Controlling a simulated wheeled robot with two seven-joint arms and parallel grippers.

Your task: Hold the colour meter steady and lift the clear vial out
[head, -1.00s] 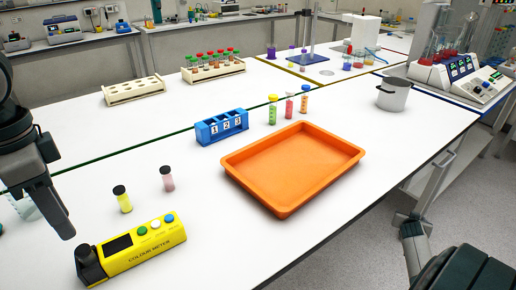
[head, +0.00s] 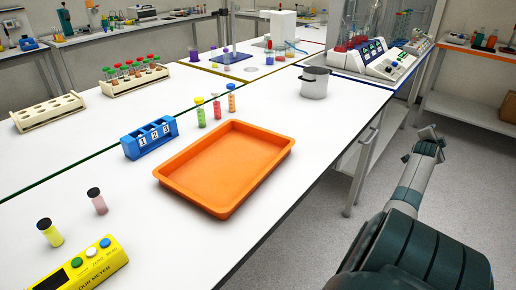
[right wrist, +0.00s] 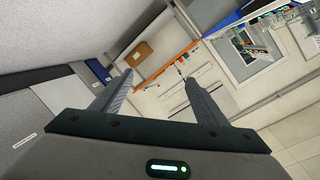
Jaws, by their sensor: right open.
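The yellow colour meter (head: 85,269) lies at the bottom left of the head view, partly cut off by the frame edge. Its green, white and blue buttons show; its left end is out of view. No clear vial can be made out. A black-capped vial with yellow content (head: 50,233) and one with pink content (head: 97,201) stand behind the meter. My right gripper (head: 428,142) is off the table's right side, over the floor, far from the meter. In the right wrist view its two fingers (right wrist: 158,88) are apart with nothing between them. My left gripper is out of view.
An orange tray (head: 226,168) lies mid-table. Wooden racks (head: 47,112) are at the left. The table's right edge lies between my right arm and the meter.

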